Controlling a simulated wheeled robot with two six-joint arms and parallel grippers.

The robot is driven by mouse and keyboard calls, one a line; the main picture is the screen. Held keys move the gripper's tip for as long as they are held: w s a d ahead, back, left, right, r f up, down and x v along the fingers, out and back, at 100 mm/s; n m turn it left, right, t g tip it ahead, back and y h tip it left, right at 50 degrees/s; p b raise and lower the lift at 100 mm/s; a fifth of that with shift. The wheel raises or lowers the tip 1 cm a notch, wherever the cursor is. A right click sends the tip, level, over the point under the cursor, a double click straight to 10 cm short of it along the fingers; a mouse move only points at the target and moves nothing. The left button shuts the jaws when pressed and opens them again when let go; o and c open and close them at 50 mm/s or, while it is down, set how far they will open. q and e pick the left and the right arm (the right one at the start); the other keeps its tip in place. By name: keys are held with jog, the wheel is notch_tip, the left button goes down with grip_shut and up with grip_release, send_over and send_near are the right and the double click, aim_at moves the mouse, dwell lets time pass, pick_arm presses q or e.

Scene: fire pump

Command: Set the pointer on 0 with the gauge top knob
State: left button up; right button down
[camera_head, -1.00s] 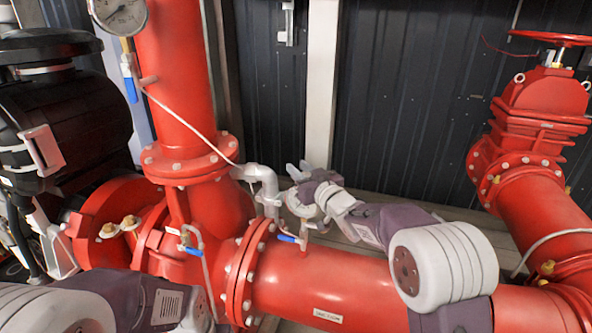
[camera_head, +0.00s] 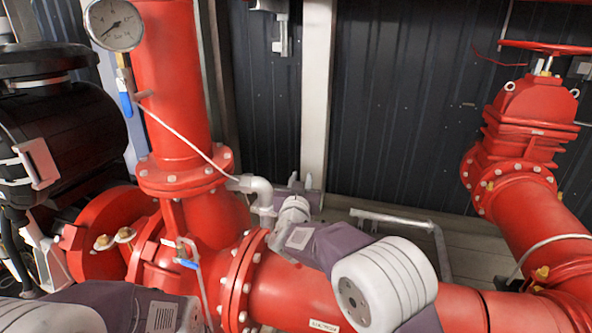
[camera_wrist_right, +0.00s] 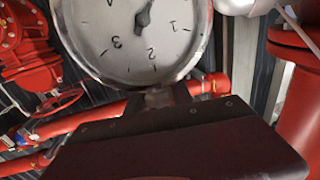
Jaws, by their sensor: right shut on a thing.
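In the right wrist view a round white gauge (camera_wrist_right: 125,45) fills the top, its dial upside down and its upper part cut off. The numbers 1, 2, 3 and 4 show. The dark pointer (camera_wrist_right: 144,14) runs up toward the cropped edge; its tip and the 0 are not visible. My right gripper (camera_wrist_right: 160,97) is shut at the gauge's rim where the top knob sits; the jaws hide most of the knob. In the head view my right gripper (camera_head: 300,184) is small and partly hidden by its own wrist; this gauge cannot be made out there. My left gripper is out of sight.
Another gauge (camera_head: 114,24) hangs on the red vertical pipe (camera_head: 172,80) at left. A grey elbow pipe (camera_head: 262,192) is close beside my right gripper. A large red horizontal pipe (camera_head: 290,292) runs below my arm. A red valve (camera_head: 525,115) stands at right.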

jog(key=shift+d+r+m+h+b, duration=0.15)
jog(key=shift+m+h+b, duration=0.3)
jog(key=shift+h, duration=0.25)
jog(key=shift+r+m+h+b, duration=0.15)
jog(key=shift+m+h+b, duration=0.3)
jog(key=shift+h, duration=0.25)
jog(key=shift+r, duration=0.1)
jog(key=c, duration=1.1)
grip_release()
jog(key=shift+s, duration=0.25)
